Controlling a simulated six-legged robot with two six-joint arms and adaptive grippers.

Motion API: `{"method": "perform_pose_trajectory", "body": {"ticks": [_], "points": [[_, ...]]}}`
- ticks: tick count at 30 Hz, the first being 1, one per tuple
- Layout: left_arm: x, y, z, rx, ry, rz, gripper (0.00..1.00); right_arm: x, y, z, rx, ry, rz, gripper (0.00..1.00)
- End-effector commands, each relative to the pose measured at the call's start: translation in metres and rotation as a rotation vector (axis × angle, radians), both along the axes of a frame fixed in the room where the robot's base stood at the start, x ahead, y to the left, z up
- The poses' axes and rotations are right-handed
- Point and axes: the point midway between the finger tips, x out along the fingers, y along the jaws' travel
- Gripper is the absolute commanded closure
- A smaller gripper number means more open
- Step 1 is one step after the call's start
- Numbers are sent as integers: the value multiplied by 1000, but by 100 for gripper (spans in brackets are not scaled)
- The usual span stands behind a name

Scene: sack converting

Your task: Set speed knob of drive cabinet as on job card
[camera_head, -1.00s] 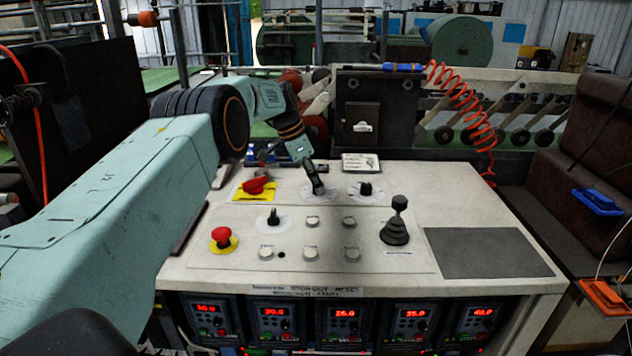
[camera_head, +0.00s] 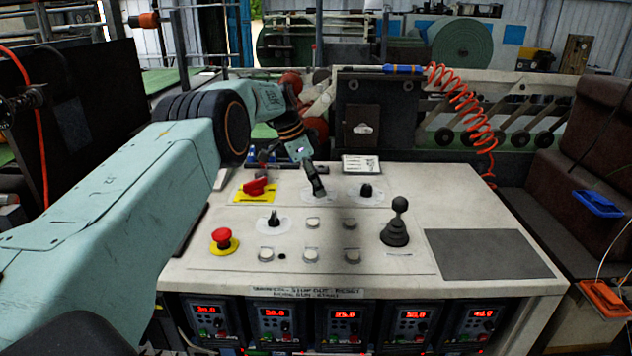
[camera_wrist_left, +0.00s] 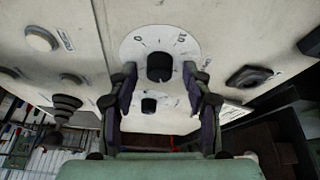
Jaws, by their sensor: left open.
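My left gripper (camera_head: 315,186) points down at the white top of the drive cabinet (camera_head: 200,262). In the left wrist view it is open (camera_wrist_left: 160,85), one finger on each side of a round black knob (camera_wrist_left: 160,67). The knob sits on a white dial with printed scale marks and numbers. I cannot tell whether the fingers touch it. In the head view the gripper hides most of this knob. A small white card (camera_head: 360,164), possibly the job card, stands behind the knobs; its writing is too small to read. My right gripper is not in view.
Black knobs (camera_head: 273,219) and (camera_head: 366,191), a red switch (camera_head: 256,186), a red stop button (camera_head: 222,238) and a joystick (camera_head: 397,224) surround the gripper. Several red displays (camera_head: 345,314) line the front. A grey pad (camera_head: 487,254) lies clear at right.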

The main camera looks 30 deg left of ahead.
Motion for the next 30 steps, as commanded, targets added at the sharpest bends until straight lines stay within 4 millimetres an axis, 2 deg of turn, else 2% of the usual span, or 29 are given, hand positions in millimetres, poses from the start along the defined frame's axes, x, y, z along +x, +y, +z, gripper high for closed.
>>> {"method": "perform_pose_trajectory", "body": {"ticks": [4, 8, 21, 25, 30], "points": [[0, 0, 2, 0, 0, 0, 50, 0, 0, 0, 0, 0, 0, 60], [-3, 5, 16, -2, -2, 1, 50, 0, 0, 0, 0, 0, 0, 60], [-23, 31, 93, 0, -3, 1, 50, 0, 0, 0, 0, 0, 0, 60], [-26, 35, 105, 0, -1, 0, 50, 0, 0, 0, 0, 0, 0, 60], [-28, 37, 110, -1, 1, 0, 50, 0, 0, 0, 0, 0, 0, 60]]}}
